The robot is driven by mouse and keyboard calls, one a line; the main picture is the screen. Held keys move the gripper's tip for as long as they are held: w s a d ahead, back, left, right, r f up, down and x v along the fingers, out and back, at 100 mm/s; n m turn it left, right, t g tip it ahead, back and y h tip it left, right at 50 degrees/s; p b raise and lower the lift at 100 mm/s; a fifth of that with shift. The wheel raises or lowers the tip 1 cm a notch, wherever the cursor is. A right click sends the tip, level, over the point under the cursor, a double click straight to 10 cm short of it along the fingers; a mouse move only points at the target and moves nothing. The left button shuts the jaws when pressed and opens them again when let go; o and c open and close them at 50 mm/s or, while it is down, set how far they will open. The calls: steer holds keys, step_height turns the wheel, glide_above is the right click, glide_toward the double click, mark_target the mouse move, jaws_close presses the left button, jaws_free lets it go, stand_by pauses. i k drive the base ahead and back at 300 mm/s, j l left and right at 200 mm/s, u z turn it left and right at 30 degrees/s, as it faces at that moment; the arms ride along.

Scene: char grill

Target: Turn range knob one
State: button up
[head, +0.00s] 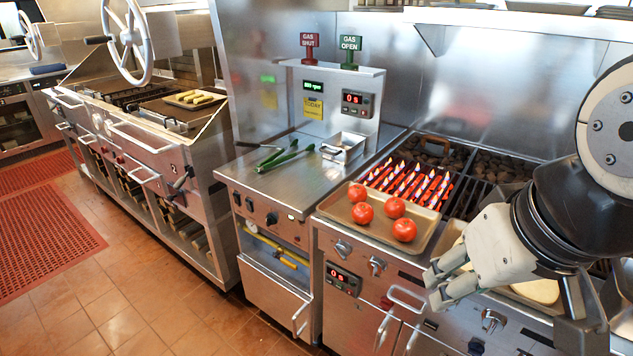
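Metal knobs sit on the front panel of the range at right: one at the left end (343,246), one just right of it (376,265), and one farther right (492,320) below my gripper. No label shows which is knob one. My gripper (436,287) is in front of the range at right, with its fingers pointing left and down. It is to the right of the two left knobs and apart from them. The fingers lie close together, and I cannot tell whether they are shut. Nothing shows between them. My arm hides part of the panel's right end.
A tray (330,212) with several tomatoes sits on the grill's front edge beside flames (410,185). Loop handles (400,298) stick out below the panel.

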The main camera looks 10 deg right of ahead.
mark_target(343, 249)
steer(key=k+l+u, duration=0.2)
steer(key=l+u, duration=0.25)
steer(key=k+l+u, duration=0.15)
steer(key=u, duration=0.3)
steer(key=k, duration=0.1)
